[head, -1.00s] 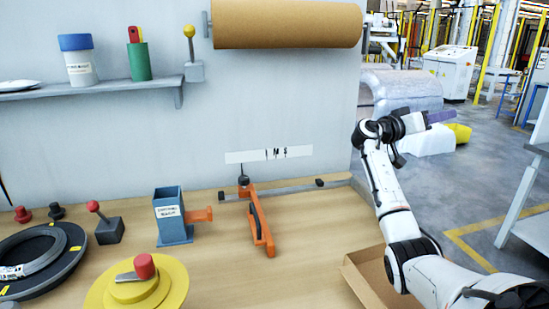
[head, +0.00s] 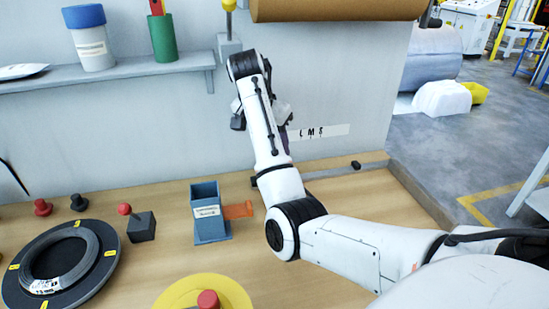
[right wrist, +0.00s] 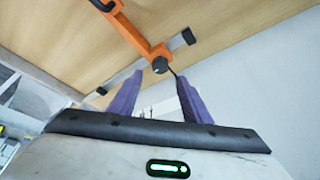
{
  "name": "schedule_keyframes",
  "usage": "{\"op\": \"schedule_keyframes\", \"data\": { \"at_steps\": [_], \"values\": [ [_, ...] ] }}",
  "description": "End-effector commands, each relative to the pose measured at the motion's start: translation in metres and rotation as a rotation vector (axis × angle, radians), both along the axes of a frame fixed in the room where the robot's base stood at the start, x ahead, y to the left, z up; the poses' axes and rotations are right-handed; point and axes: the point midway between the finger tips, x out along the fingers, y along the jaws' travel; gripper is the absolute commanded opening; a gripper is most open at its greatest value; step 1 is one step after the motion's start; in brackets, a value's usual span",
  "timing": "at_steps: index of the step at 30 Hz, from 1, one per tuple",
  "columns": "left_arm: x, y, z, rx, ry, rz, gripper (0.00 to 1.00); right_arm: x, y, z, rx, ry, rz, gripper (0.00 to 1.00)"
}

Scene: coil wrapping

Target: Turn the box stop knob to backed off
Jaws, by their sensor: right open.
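A round black knob (right wrist: 160,64) sits at the end of an orange arm (right wrist: 125,25) on a grey rail (right wrist: 148,60) in the right wrist view. No label names it, so I cannot tell for sure that it is the box stop knob, or its setting. My right gripper (right wrist: 159,76) is open, with purple fingers; the knob shows between and beyond the fingertips, apparently untouched. Only a bit of the right gripper (head: 283,128) shows there. My left gripper is not in view.
A wall label with L, M, S marks (head: 335,131) is above the rail. A red-ball lever (head: 140,226), a dark ring (head: 20,262) and a yellow disc (head: 235,288) occupy the bench's left and front.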

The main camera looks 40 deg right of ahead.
Motion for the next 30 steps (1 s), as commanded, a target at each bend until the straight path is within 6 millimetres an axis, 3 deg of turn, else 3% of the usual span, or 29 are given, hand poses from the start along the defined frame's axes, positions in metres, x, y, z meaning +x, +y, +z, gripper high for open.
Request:
{"op": "schedule_keyframes", "data": {
  "at_steps": [6,10,23,30],
  "values": [
    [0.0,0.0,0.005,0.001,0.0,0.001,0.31,0.003,-0.015,-0.038,0.001,0.003,-0.001,0.44],
    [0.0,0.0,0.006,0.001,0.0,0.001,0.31,0.005,-0.021,-0.053,0.001,0.002,-0.002,0.44],
    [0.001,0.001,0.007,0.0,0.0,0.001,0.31,0.007,-0.025,-0.064,0.001,0.0,-0.002,0.44],
    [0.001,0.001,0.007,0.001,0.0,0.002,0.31,0.007,-0.025,-0.063,0.0,-0.001,-0.002,0.04]
  ]
}}
